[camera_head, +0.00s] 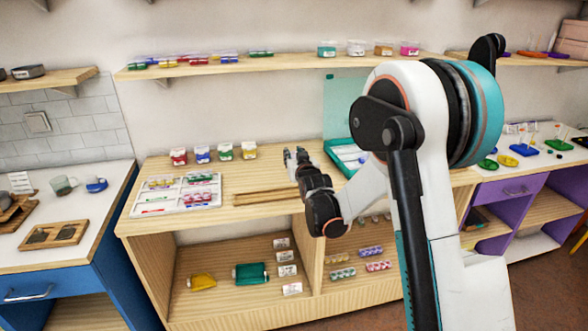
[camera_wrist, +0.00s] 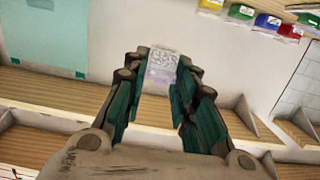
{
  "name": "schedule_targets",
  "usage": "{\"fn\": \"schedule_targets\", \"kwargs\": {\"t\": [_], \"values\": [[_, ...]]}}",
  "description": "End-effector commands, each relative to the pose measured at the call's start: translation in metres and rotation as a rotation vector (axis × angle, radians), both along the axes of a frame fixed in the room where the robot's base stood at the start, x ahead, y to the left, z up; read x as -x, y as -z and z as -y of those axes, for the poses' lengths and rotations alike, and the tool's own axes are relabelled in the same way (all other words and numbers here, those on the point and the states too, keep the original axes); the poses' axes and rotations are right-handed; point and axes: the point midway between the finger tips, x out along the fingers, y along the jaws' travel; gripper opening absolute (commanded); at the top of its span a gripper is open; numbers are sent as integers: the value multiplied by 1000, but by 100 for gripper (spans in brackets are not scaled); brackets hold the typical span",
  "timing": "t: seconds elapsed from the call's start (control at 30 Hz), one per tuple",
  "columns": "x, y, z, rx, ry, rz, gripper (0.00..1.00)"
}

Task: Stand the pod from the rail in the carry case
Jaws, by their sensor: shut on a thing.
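My gripper (camera_head: 297,158) is above the middle of the wooden worktop, behind a long wooden rail (camera_head: 268,197). In the wrist view my gripper (camera_wrist: 163,98) is shut on a small pale pod (camera_wrist: 162,66) with a speckled face, held between the fingertips. The pod's lower part is hidden by the fingers, and it is too small to make out in the head view. A teal case with a white inside (camera_head: 349,155), apparently the carry case, lies open to the right of my gripper. Its clear teal lid (camera_head: 342,106) stands up behind. My arm hides the case's right part.
A white divided tray (camera_head: 150,207) with small coloured items lies left of the rail. Several coloured jars (camera_head: 202,154) stand along the back. A wall shelf (camera_head: 285,63) runs above. Bare worktop (camera_head: 240,178) lies between the tray and my gripper.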

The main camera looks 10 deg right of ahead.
Motion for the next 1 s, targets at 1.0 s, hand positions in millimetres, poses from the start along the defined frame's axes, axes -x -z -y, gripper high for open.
{"fn": "schedule_targets", "kwargs": {"t": [1.0], "values": [[93,-48,0,0,0,0,11]]}}
